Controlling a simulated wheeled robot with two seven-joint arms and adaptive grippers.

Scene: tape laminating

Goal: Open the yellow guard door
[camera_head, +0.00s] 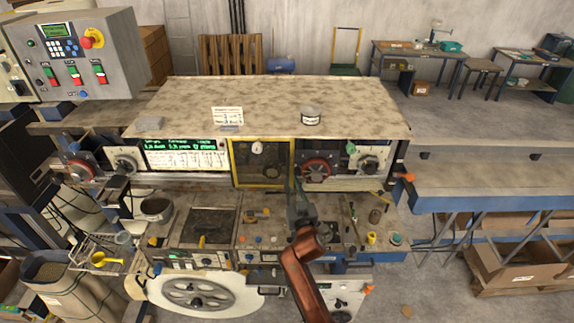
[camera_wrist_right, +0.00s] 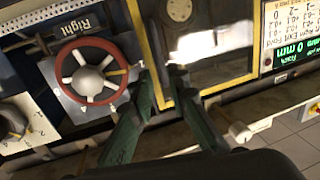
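The yellow guard door (camera_head: 262,167), a yellow frame around a dark panel, sits at the middle of the machine front and looks closed. A pale round part shows near its top. My right gripper (camera_head: 297,188) is at the door's lower right edge. In the right wrist view, the yellow door frame (camera_wrist_right: 228,88) has one upright between the two green fingers of my right gripper (camera_wrist_right: 163,74). The fingertips are close to that upright on either side; I cannot tell whether they press on it. My left gripper is not in view.
A red handwheel (camera_head: 317,170) is just right of the door, close to my fingers; it also shows in the wrist view (camera_wrist_right: 92,73). A green display (camera_head: 185,146) is on the left. Tools clutter the lower shelf. A can (camera_head: 310,116) stands on top.

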